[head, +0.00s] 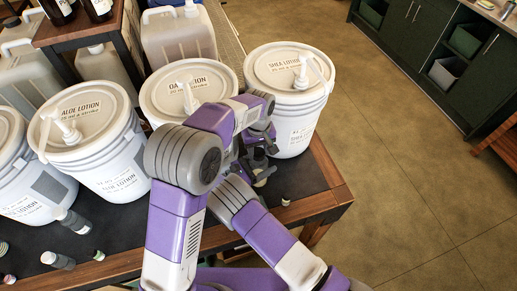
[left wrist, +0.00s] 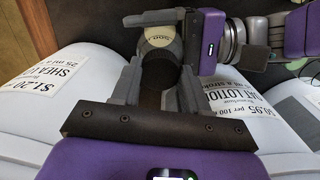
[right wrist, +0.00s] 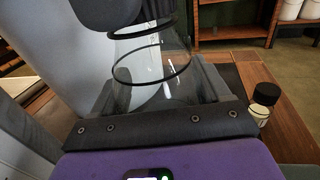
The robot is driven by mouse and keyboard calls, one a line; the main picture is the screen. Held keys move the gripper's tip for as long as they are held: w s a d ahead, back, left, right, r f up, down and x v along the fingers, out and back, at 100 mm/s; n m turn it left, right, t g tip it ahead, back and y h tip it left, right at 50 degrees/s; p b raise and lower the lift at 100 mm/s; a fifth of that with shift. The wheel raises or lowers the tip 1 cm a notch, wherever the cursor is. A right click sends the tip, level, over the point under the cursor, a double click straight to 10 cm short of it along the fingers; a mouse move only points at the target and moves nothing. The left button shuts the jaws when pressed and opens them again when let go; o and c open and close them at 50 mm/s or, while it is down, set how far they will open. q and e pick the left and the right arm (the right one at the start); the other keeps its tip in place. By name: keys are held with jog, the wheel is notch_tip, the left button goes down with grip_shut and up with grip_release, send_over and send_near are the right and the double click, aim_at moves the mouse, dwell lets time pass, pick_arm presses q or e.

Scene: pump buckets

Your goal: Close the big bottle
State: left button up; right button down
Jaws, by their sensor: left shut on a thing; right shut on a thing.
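The big bottle (right wrist: 155,75) is clear, with black rings near its upper part, in the right wrist view. My right gripper (right wrist: 158,92) is shut on it, with a finger on either side. My left gripper (left wrist: 160,82) is shut on a dark cap (left wrist: 150,72) in the left wrist view. Beyond the cap, the bottle's rounded body with a pale, lettered label (left wrist: 160,38) shows. In the head view both grippers meet close together in front of the white buckets, and my arms hide most of the bottle. Whether the cap is seated on the neck is hidden.
Large buckets stand behind: aloe (head: 90,120), oat (head: 185,92) and shea (head: 291,75). A small black-capped bottle (right wrist: 265,100) stands right of my right gripper.

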pick_arm(q)
jog(key=m, duration=0.7)
jog(key=shift+m, duration=0.4)
jog(key=o, duration=1.2)
jog(key=shift+o, duration=0.2)
notch_tip(320, 180, up, 12)
